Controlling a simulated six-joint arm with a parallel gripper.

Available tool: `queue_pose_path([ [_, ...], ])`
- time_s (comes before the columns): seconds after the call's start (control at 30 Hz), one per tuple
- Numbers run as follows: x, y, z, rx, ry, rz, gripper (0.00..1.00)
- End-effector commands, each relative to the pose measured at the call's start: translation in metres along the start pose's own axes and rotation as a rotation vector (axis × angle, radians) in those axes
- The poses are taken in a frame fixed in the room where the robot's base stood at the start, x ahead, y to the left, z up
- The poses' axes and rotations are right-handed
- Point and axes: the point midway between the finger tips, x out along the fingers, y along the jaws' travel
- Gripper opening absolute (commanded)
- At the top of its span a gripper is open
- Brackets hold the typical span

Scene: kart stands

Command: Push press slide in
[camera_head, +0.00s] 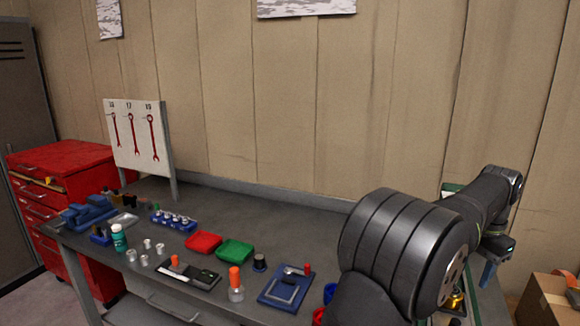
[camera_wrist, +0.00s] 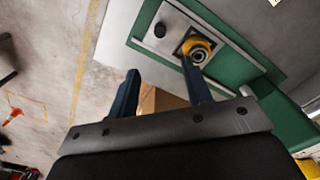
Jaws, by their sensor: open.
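The press slide appears to be the light grey plate (camera_wrist: 170,18) on a green bed (camera_wrist: 235,60) in the wrist view; I cannot tell how far in it sits. A yellow ring with a grey round part (camera_wrist: 198,52) sits in a dark square on the plate, with a small black knob (camera_wrist: 160,30) to its left. My gripper (camera_wrist: 160,70) is open and empty, its two blue fingers apart. The right fingertip overlaps the ring in the picture; contact cannot be told. In the head view my gripper (camera_head: 488,272) hangs at the far right, and my arm hides most of the press.
The grey bench (camera_head: 330,225) holds red (camera_head: 203,242) and green (camera_head: 235,250) trays, a blue fixture (camera_head: 286,287) and several small parts. A wrench board (camera_head: 139,140) stands at the back left. A cardboard box (camera_head: 548,300) is at the lower right.

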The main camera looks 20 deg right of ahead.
Motion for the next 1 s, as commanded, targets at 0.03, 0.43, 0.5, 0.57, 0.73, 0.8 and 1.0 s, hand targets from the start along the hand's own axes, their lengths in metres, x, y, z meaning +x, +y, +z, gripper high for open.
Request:
queue_pose_path([
  [0.03, -0.002, 0.0, 0.0, 0.0, 0.0, 0.0, 0.45],
  [0.43, -0.004, 0.0, 0.0, 0.0, 0.0, 0.0, 0.26],
  [0.5, -0.003, 0.0, 0.0, 0.0, 0.0, 0.0, 0.12],
  [0.57, -0.003, 0.0, 0.0, 0.0, 0.0, 0.0, 0.0],
  [0.73, -0.002, 0.0, 0.0, 0.009, 0.006, 0.003, 0.0],
  [0.8, 0.002, 0.0, 0.001, 0.04, 0.028, 0.009, 0.0],
  [1.0, 0.033, 0.0, 0.003, 0.258, 0.21, 0.031, 0.0],
])
